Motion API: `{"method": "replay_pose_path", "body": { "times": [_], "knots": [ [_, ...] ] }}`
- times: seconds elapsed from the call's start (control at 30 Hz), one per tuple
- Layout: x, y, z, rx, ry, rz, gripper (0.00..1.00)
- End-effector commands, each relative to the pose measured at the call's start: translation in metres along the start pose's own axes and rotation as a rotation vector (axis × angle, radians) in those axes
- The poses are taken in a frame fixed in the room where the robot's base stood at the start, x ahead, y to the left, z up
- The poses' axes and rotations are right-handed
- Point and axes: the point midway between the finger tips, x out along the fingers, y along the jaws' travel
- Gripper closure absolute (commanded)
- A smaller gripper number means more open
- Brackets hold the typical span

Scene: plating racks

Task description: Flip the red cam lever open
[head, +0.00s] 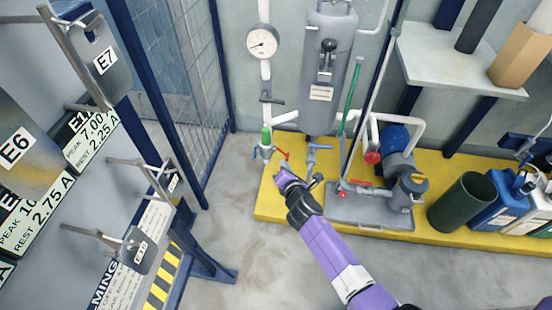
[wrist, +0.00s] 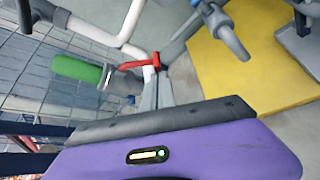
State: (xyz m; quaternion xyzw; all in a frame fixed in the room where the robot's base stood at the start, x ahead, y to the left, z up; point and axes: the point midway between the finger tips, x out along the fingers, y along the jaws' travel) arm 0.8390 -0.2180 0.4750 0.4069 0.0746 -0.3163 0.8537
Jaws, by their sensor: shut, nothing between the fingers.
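A red lever (head: 281,154) sits on a pipe coupling beside a green hose end (head: 266,138), low in front of the back wall. In the wrist view the red lever (wrist: 140,64) reaches right from the coupling next to the green hose end (wrist: 78,68). Its tip is close to my fingertips; I cannot tell whether they touch. My gripper (head: 279,169) is shut and empty, just below the lever in the head view. Its grey fingers also show in the wrist view (wrist: 158,82).
A pump (head: 395,165) with red handles stands on the yellow platform (head: 270,205). A mesh fence (head: 195,90) and labelled racks are left. Floor between is clear.

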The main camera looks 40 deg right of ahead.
Motion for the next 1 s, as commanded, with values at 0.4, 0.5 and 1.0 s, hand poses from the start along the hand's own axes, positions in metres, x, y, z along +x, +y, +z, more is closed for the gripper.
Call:
{"method": "replay_pose_path", "body": {
  "times": [0.4, 0.5, 1.0],
  "knots": [
    [-0.014, 0.010, 0.025, -0.341, 0.001, -0.199, 1.00],
    [-0.016, 0.013, 0.029, -0.424, 0.000, -0.245, 1.00],
    [-0.021, 0.016, 0.037, -0.689, 0.000, -0.404, 1.00]
  ]
}}
